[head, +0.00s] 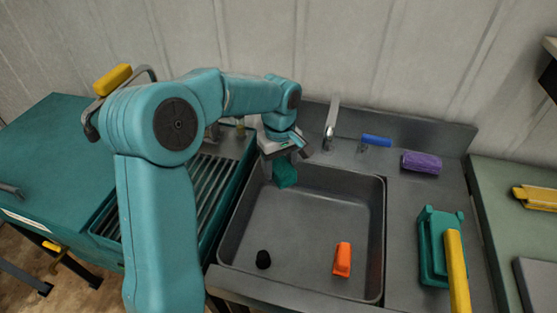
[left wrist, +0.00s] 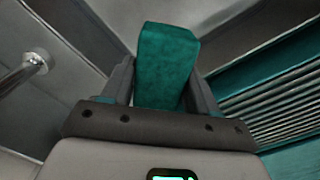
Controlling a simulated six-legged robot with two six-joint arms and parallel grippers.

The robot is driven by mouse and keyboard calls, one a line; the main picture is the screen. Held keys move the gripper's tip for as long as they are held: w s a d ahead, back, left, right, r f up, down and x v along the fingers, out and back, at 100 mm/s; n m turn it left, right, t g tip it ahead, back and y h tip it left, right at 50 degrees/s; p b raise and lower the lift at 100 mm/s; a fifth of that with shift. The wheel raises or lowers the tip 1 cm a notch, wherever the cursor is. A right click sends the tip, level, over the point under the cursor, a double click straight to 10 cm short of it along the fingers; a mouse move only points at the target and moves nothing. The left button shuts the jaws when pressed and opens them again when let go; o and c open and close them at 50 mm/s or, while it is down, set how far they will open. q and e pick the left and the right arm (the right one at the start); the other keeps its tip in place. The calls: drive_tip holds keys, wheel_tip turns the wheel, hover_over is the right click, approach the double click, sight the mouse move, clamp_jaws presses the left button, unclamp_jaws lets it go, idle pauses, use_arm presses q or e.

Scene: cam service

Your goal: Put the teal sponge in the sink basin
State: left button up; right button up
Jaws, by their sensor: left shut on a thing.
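The teal sponge (left wrist: 166,62) is a block held between the two fingers of my left gripper (left wrist: 160,85) in the left wrist view. In the head view the sponge (head: 285,174) hangs below my left gripper (head: 282,158), over the back left part of the sink basin (head: 310,215). It appears above the basin floor; its exact height is hard to tell. My left gripper is shut on the sponge. My right gripper is not in view.
A blue item (head: 376,140), a purple sponge (head: 421,162) and a teal object (head: 434,245) with a yellow handle are at the right. A slatted rack (head: 205,185) is left.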

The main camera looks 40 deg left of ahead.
use_arm(q)
drive_tip(key=shift+w+a+f, duration=0.15)
drive_tip(key=shift+w+a, duration=0.05)
drive_tip(key=shift+s, duration=0.25)
drive_tip(key=shift+w+f, duration=0.15)
drive_tip(key=shift+w, duration=0.05)
drive_tip(key=b, duration=1.5)
hover_over(279, 215)
wheel_tip(279, 215, down, 18)
drive_tip(key=shift+s+f, duration=0.1)
drive_tip(key=shift+f, duration=0.05)
drive_tip(key=shift+f+b, duration=0.45)
drive_tip(key=shift+f, duration=0.15)
idle(1.0)
drive_tip(key=o, duration=1.1)
drive_tip(key=shift+o, duration=0.2)
drive_tip(key=shift+r, duration=0.15)
